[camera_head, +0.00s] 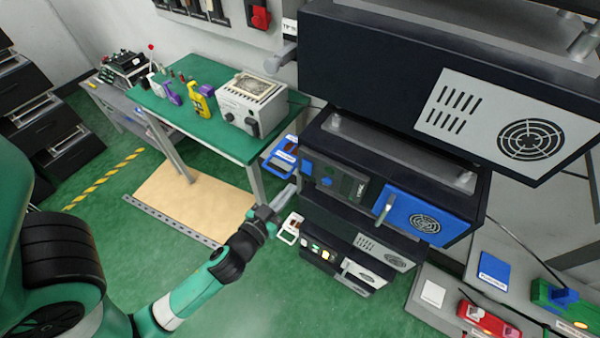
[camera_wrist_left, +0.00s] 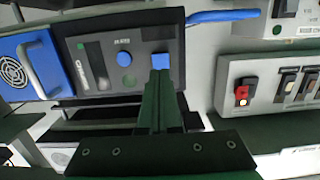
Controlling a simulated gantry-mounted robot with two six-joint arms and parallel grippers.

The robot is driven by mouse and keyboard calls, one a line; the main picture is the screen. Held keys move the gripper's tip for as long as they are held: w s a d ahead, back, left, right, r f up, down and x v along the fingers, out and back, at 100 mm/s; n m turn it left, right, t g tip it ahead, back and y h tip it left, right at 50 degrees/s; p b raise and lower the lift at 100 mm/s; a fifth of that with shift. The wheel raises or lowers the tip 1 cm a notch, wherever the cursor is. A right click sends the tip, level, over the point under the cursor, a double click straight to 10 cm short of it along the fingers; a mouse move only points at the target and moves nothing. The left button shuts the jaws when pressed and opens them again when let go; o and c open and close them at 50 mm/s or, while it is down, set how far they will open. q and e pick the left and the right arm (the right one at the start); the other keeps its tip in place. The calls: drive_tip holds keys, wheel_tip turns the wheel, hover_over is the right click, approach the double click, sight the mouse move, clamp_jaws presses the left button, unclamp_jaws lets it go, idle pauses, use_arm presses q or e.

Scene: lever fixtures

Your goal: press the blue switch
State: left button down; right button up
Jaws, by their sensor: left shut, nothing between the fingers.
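The blue switch (camera_wrist_left: 161,61) is a small square on the dark front panel (camera_wrist_left: 98,62) of a rack unit, right of a round blue knob (camera_wrist_left: 124,58) in the left wrist view. In the head view the blue switch (camera_head: 308,167) shows near the panel's left edge. My left gripper (camera_head: 284,198) is shut and empty, in front of the rack's left side. In the left wrist view its fingertips (camera_wrist_left: 160,77) point at the blue switch and overlap its lower edge. I cannot tell whether they touch it. My right gripper is not in view.
A blue vented cover (camera_head: 422,216) with a handle is on the same unit. A large dark unit (camera_head: 440,85) overhangs it. A grey switch box (camera_wrist_left: 268,88) with a red switch (camera_wrist_left: 242,95) is at right in the wrist view. A green-topped table (camera_head: 205,128) stands behind.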

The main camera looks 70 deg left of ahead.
use_arm(q)
drive_tip(key=p+x, duration=0.1)
drive_tip(key=x, duration=0.5)
drive_tip(key=shift+f, duration=0.1)
drive_tip(key=shift+w+a+b, duration=0.1)
drive_tip(key=shift+b, duration=0.8)
drive_tip(key=shift+s+d+f+b, duration=0.25)
drive_tip(key=shift+s+d+b, duration=0.05)
drive_tip(key=shift+d+b, duration=0.1)
drive_tip(key=b, duration=0.7)
approach(306, 172)
drive_tip(key=s+d+f, duration=0.3)
drive_tip(key=s+d, duration=0.1)
drive_tip(key=s, duration=0.1)
drive_tip(key=shift+s+a+r, duration=0.1)
drive_tip(key=shift+s+r, duration=0.05)
drive_tip(key=shift+s, duration=0.1)
